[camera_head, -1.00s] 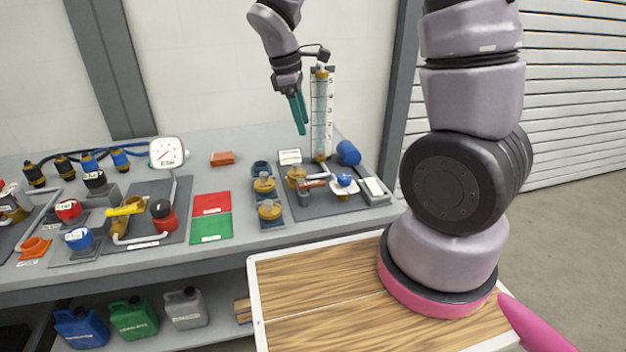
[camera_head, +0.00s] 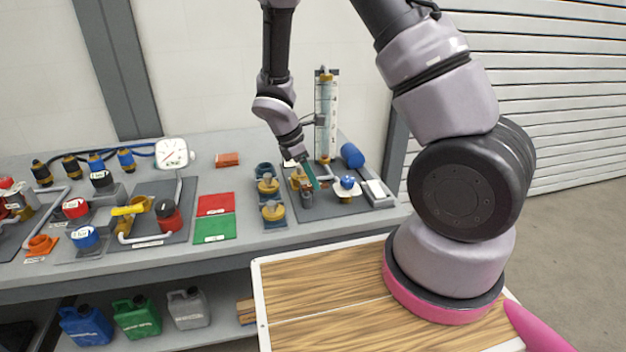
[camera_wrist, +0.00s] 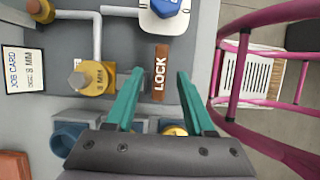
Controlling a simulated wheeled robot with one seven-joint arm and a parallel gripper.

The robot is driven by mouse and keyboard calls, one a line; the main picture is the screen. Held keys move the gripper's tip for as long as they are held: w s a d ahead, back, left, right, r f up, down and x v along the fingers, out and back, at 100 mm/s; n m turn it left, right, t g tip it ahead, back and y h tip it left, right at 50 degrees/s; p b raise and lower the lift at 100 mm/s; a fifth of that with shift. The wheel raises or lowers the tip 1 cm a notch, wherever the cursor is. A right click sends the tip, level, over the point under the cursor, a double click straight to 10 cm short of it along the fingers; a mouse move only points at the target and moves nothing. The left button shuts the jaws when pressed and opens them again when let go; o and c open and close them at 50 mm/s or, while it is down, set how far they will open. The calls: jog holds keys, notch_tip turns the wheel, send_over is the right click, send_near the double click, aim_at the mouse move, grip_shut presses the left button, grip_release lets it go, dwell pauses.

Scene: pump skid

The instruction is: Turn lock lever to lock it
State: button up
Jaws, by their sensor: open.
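The lock lever (camera_wrist: 160,72) is a brown bar with white LOCK lettering on the grey skid plate. In the wrist view it lies lengthwise between my gripper's two teal fingers, with a gap visible on each side. My gripper (camera_wrist: 157,76) is open, and nothing is held. In the head view my gripper (camera_head: 311,178) is low over the skid at the back right of the bench and covers most of the lever. I cannot tell how far the fingertips are above the lever.
A brass fitting (camera_wrist: 96,78) marked 8 MM and a grey pipe are left of the lever. A blue knob (camera_wrist: 166,6) on a white plate is beyond it.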

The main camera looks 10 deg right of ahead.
jog(key=shift+d+f, duration=0.2)
jog(key=shift+f, duration=0.4)
grip_shut()
